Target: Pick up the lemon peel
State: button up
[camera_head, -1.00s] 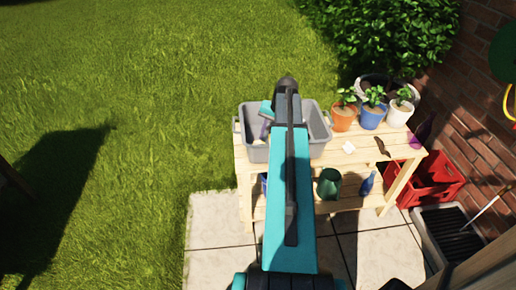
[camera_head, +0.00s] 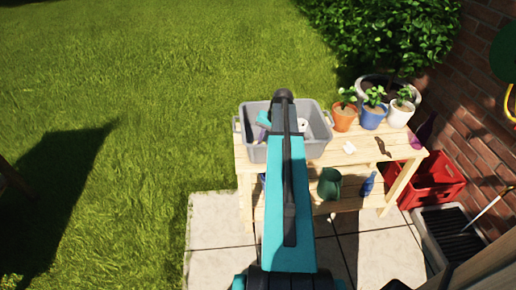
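I cannot pick out the lemon peel for certain. A small whitish piece (camera_head: 349,148) lies on the wooden table top, right of the grey tub. A dark brown curled piece (camera_head: 383,147) lies further right. My teal and black arm reaches over the table's left part and the grey tub (camera_head: 319,146). The arm hides the fingertips, so I cannot see whether my gripper is open or shut.
Orange, blue and white plant pots (camera_head: 372,116) stand along the wooden table's (camera_head: 347,160) back. A purple bottle (camera_head: 421,133) stands at its right end. A green pot (camera_head: 329,184) and a blue bottle (camera_head: 368,184) are below. A red crate (camera_head: 436,181) stands by the brick wall.

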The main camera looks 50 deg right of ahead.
dwell(0.4)
grip_shut()
jog(key=shift+r, duration=0.15)
notch_tip(320, 180, up, 10)
jog(key=shift+p, duration=0.4)
dwell(0.4)
dwell(0.5)
